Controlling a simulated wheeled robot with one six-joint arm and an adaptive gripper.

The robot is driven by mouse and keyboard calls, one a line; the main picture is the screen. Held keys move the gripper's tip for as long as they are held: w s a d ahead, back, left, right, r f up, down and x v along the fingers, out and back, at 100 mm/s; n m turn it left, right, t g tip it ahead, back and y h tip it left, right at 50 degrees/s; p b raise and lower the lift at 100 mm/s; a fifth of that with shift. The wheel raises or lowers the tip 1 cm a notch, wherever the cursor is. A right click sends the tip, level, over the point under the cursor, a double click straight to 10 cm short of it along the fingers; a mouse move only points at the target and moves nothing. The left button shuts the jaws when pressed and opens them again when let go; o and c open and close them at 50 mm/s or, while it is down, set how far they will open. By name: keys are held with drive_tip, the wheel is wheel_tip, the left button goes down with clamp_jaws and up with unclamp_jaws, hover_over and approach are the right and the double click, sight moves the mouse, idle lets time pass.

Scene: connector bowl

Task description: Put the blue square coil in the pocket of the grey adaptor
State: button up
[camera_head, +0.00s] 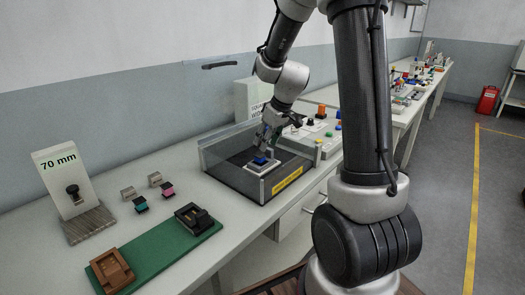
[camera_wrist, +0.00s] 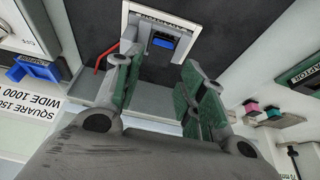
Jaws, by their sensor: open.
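The grey adaptor (camera_head: 264,168), a pale square frame, lies on the dark floor of a clear-walled tray. The blue square coil (camera_head: 260,160) shows at the adaptor's middle. In the wrist view the coil (camera_wrist: 163,42) appears within the adaptor's frame (camera_wrist: 189,38), with a dark part beside it. I cannot tell how deep or level it sits. My gripper (camera_head: 265,147) is just above the coil, pointing down. In the wrist view its green-padded fingers (camera_wrist: 165,66) are apart, with nothing held between them; the coil shows beyond the gap.
The tray's clear walls (camera_head: 222,167) surround the adaptor. To the left, a green board (camera_head: 150,256) bears a brown fixture (camera_head: 111,270) and a black one (camera_head: 193,217). Teal (camera_head: 140,204) and pink (camera_head: 167,189) connectors and a 70 mm sign (camera_head: 62,165) stand behind. Another blue piece (camera_wrist: 38,68) is at the wrist view's left.

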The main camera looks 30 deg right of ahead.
drive_tip(key=s+a+r+m, duration=0.1)
drive_tip(key=s+a+r, duration=0.1)
drive_tip(key=s+r, duration=1.1)
drive_tip(key=s+m+h, duration=0.1)
drive_tip(key=s+m, duration=0.2)
drive_tip(key=s, duration=1.3)
drive_tip(key=shift+r+h, duration=0.25)
drive_tip(key=shift+h, duration=0.15)
drive_tip(key=shift+w, duration=0.1)
